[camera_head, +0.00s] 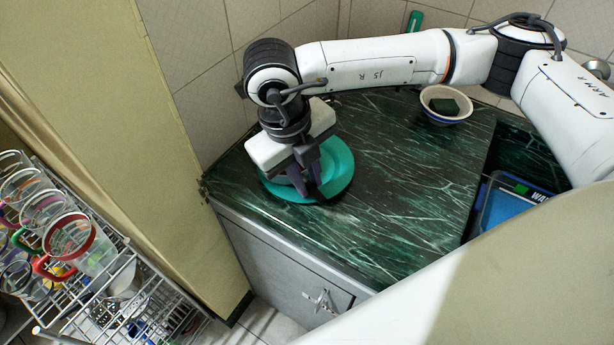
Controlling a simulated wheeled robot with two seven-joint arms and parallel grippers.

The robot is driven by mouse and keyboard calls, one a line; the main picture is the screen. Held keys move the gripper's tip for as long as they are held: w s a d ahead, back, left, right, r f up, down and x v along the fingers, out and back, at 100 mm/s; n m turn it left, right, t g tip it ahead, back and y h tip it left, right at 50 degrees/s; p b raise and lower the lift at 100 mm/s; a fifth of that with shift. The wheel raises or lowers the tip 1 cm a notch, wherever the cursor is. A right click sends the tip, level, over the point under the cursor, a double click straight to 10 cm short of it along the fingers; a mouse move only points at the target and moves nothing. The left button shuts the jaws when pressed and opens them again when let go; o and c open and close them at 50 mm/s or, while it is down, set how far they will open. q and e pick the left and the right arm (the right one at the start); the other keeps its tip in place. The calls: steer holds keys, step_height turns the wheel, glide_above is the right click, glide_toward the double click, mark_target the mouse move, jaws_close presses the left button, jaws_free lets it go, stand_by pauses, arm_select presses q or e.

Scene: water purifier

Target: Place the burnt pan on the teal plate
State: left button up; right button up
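The teal plate (341,174) lies on the dark green marble counter near its left corner. My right gripper (310,192) points down over the plate and covers its middle and left part. Its dark fingers show close together, and I cannot tell whether they are shut or hold something. A small greyish-green edge shows beside the fingers, but I cannot tell what it is. I cannot make out the burnt pan; it may be hidden behind the gripper. My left gripper is not in view.
A bowl (433,118) with a dark green block (444,106) stands at the counter's back right. A blue tray-like item (506,209) lies in the recess at right. A wire rack (95,300) with several glasses stands at left. The counter's middle (400,200) is clear.

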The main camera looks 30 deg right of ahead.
steer(key=o, duration=0.3)
steer(key=shift+r, duration=0.1)
steer(key=shift+p+v, duration=0.8)
steer(key=b+v, duration=0.1)
steer(key=v, duration=1)
steer(key=shift+r+b, duration=0.2)
steer(key=shift+b, duration=0.1)
steer(key=shift+d, duration=0.1)
